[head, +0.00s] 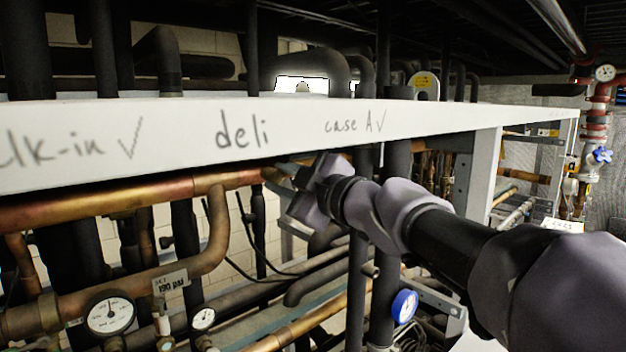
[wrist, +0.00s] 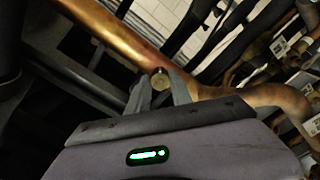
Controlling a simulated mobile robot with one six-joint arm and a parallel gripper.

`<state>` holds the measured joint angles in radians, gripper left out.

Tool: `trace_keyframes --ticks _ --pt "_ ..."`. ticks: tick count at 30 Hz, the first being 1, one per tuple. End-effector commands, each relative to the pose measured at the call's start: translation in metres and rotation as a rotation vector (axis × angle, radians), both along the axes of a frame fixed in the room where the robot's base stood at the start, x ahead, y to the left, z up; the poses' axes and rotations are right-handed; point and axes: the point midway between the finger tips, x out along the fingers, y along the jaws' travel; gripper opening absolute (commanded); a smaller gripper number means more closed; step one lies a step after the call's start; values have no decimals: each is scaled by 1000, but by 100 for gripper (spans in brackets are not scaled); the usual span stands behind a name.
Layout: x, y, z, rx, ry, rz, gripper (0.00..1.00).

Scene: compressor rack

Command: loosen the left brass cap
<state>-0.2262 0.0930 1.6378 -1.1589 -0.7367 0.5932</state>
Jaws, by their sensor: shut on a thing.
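A small round brass cap (wrist: 160,78) shows in the wrist view, in front of a copper pipe (wrist: 118,38). My gripper (wrist: 160,88) has one finger on each side of the cap and is shut on it. In the head view my gripper (head: 280,188) reaches in just below the white beam, at the right end of the copper pipe (head: 110,205). The cap is not clearly visible there, as my gripper covers that spot. I cannot tell which cap in the row this is.
The white beam (head: 300,122) with handwriting runs close above my gripper. Dark insulated pipes (head: 395,235) stand close by my arm. Thin black cables hang behind.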

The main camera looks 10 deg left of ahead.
Motion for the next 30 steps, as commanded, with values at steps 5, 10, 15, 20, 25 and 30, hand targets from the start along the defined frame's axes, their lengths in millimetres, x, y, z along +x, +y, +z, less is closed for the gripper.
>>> trace_keyframes --ticks 5,10,15,20,25,30 --pt "0 0 -1 -109 -121 1 0" --pt "0 0 -2 -217 -242 1 0" --pt "0 0 -1 -321 -361 0 0" --pt "0 0 -2 -412 -461 1 0" --pt "0 0 -1 -492 -551 1 0" --pt "0 0 -1 -550 -616 1 0"
